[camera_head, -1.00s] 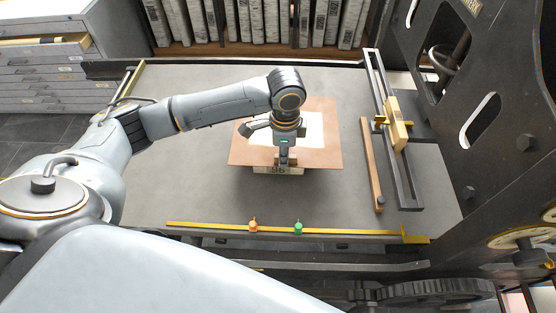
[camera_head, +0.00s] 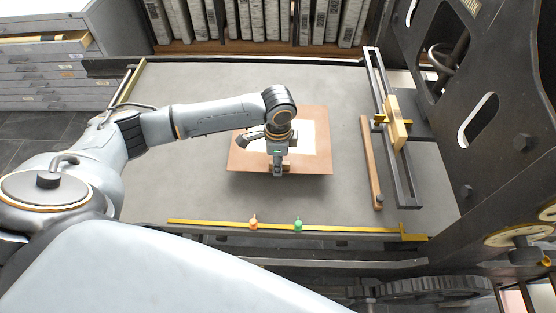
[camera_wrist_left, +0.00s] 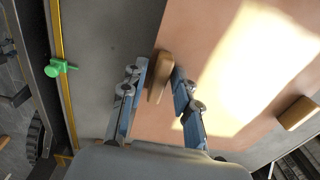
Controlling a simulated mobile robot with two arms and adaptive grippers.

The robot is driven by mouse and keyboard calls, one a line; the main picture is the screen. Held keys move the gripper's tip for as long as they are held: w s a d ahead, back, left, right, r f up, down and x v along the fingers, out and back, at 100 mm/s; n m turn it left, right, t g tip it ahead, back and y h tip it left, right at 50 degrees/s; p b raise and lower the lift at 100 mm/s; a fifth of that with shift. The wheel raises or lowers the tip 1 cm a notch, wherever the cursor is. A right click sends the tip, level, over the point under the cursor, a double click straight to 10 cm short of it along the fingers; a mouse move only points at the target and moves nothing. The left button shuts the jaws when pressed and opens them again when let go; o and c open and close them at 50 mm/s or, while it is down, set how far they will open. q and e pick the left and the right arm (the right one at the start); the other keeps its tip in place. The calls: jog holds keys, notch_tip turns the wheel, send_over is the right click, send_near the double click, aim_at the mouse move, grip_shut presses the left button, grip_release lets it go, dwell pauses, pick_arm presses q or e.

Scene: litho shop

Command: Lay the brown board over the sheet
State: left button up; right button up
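The brown board (camera_head: 241,161) is a thin, flat reddish-brown sheet over the middle of the grey press bed. It has two wooden grips, a near one (camera_wrist_left: 159,72) and a far one (camera_wrist_left: 298,113). A bright pale patch (camera_wrist_left: 262,62) shows in its middle; I cannot tell whether it is light or paper. No separate sheet shows clearly, and what lies under the board is hidden. My left gripper (camera_head: 277,172) is at the board's near edge. My right gripper is not in view.
A yellow rule with orange (camera_head: 253,224) and green (camera_head: 298,224) markers runs along the near edge of the bed (camera_head: 190,190). A wooden bar (camera_head: 370,160) and a dark rail frame stand at the right, beside the press side. The bed's left part is clear.

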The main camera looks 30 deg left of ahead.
pick_arm(q)
jog(key=shift+r, duration=0.1)
notch_tip(320, 180, up, 12)
jog(key=shift+b, duration=0.35)
jog(key=shift+s+d, duration=0.1)
jog(key=shift+s, duration=0.05)
dwell(0.6)
